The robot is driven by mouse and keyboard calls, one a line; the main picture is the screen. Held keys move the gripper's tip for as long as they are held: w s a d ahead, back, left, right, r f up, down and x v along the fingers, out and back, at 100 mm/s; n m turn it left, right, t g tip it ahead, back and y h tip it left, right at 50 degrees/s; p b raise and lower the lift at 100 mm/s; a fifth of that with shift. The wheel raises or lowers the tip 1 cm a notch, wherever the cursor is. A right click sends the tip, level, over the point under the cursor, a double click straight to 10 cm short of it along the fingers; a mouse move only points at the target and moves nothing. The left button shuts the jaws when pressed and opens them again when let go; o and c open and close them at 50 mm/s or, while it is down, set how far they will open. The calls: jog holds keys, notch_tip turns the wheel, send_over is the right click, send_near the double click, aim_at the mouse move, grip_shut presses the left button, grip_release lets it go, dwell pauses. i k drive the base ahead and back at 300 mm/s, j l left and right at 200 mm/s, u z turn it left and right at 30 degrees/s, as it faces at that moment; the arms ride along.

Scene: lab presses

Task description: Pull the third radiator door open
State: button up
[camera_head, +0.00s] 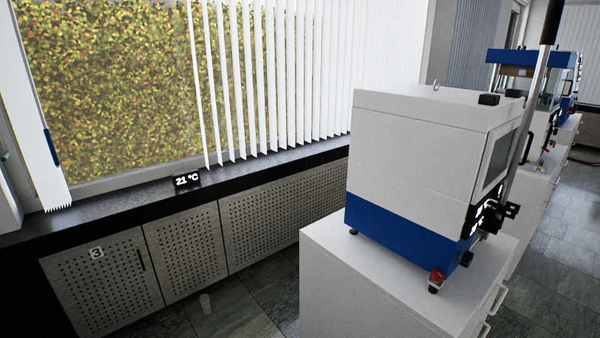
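The third radiator door (105,290) is a grey perforated panel at the lower left, below the window sill. A small plate with the number 3 (97,253) is near its top. A dark vertical handle (141,260) is near its right edge. The door looks closed, level with the panel beside it. I cannot make out my gripper in this view.
More perforated panels (183,250) run right under the dark sill (120,207), which holds a 21 °C display (187,180). A white cabinet (345,285) bearing a white and blue machine (400,150) stands right.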

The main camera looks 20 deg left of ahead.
aim_at(104, 285)
jog(key=i+j+u, duration=0.15)
jog(key=i+u, duration=0.15)
jog(key=u, duration=0.15)
jog(key=i+u, duration=0.6)
jog(key=u, duration=0.25)
jog(key=i, duration=2.3)
